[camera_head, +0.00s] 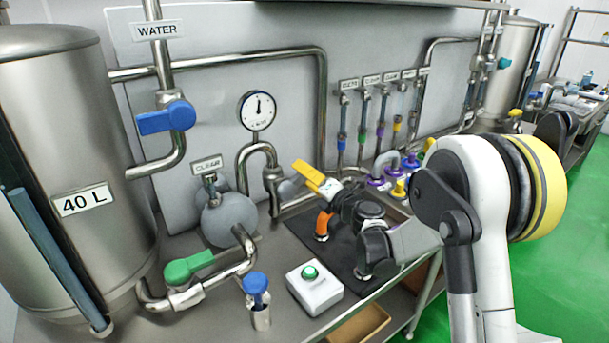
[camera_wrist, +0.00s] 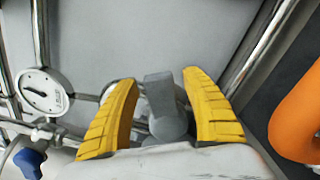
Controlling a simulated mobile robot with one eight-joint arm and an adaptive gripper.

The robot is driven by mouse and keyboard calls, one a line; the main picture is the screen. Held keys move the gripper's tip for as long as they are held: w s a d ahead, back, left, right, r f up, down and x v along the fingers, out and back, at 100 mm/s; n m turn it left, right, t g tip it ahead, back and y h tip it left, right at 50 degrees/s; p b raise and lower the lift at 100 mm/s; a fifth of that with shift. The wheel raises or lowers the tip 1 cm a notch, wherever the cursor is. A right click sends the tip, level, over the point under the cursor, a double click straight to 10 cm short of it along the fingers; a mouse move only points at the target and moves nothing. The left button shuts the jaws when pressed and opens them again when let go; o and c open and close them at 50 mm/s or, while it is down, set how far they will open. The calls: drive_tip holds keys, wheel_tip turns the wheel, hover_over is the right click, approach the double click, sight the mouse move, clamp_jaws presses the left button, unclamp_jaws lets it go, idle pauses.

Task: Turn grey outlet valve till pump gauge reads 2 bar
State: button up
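The grey outlet valve handle (camera_wrist: 162,98) stands between the two yellow fingers of my gripper (camera_wrist: 158,79) in the wrist view, with gaps on both sides. My gripper (camera_head: 308,176) is open in the head view, beside the grey valve (camera_head: 290,187), which the fingers partly hide. The round white pump gauge (camera_head: 257,108) stands on a pipe to the left of the valve. Its needle points about straight up; its numbers are too small to read. The gauge also shows at the left of the wrist view (camera_wrist: 42,92). The grey pump (camera_head: 229,218) sits below and left of the gauge.
A steel tank (camera_head: 75,200) stands at the left, with blue (camera_head: 166,118) and green (camera_head: 188,267) valve handles beside it. A white box with a green button (camera_head: 315,288) stands at the bench front. An orange part (camera_head: 323,225) is close below my gripper. Steel pipes run around it.

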drive_tip(key=shift+s+d, duration=0.1)
drive_tip(key=v, duration=1.1)
drive_tip(key=shift+s+d, duration=0.25)
drive_tip(key=shift+s, duration=0.05)
